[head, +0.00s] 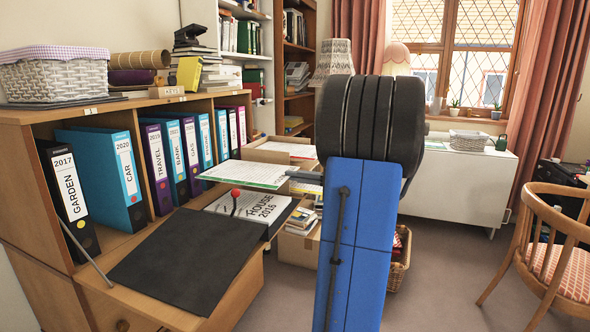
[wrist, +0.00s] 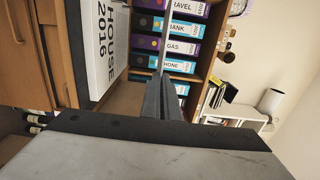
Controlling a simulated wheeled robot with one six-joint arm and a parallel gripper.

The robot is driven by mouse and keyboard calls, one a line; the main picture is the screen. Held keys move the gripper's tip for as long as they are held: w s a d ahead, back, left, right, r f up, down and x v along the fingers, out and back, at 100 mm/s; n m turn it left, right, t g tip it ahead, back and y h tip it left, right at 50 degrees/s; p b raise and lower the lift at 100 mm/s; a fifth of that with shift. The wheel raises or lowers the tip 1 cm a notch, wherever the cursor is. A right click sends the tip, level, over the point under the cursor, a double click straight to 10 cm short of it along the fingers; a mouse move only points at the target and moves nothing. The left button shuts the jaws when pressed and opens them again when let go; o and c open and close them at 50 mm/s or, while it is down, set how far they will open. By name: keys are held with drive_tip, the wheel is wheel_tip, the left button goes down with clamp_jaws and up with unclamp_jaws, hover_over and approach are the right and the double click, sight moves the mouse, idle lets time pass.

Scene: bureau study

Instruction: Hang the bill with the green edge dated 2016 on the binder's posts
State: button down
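A sheet with a green edge (head: 245,174) is held level above the binder; its date is too small to read. My gripper (head: 300,176) is shut on the sheet's right end, with my arm hiding part of it. In the wrist view the gripper's fingers (wrist: 160,97) are together on the sheet, which shows edge-on as a thin pale strip (wrist: 165,40). The binder marked HOUSE 2016 (head: 262,207) lies on the bureau's fold-down flap, below the sheet. It also shows in the wrist view (wrist: 104,50). A red-knobbed lever (head: 236,193) stands up from it. I cannot make out its posts.
Upright binders (head: 110,170) fill the bureau compartment behind. A dark mat (head: 185,258) covers the flap's front. More papers (head: 287,148) lie in a box behind the held sheet. A cardboard box (head: 298,246) and a basket (head: 398,262) stand on the floor.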

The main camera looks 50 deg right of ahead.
wheel_tip(320, 180, down, 8)
drive_tip(key=shift+r, duration=0.15)
idle(0.8)
drive_tip(key=shift+a+f, duration=0.15)
drive_tip(key=shift+f, duration=0.65)
idle(2.3)
drive_tip(key=c, duration=2.3)
unclamp_jaws()
drive_tip(key=shift+s, duration=0.1)
drive_tip(key=shift+v, duration=1.6)
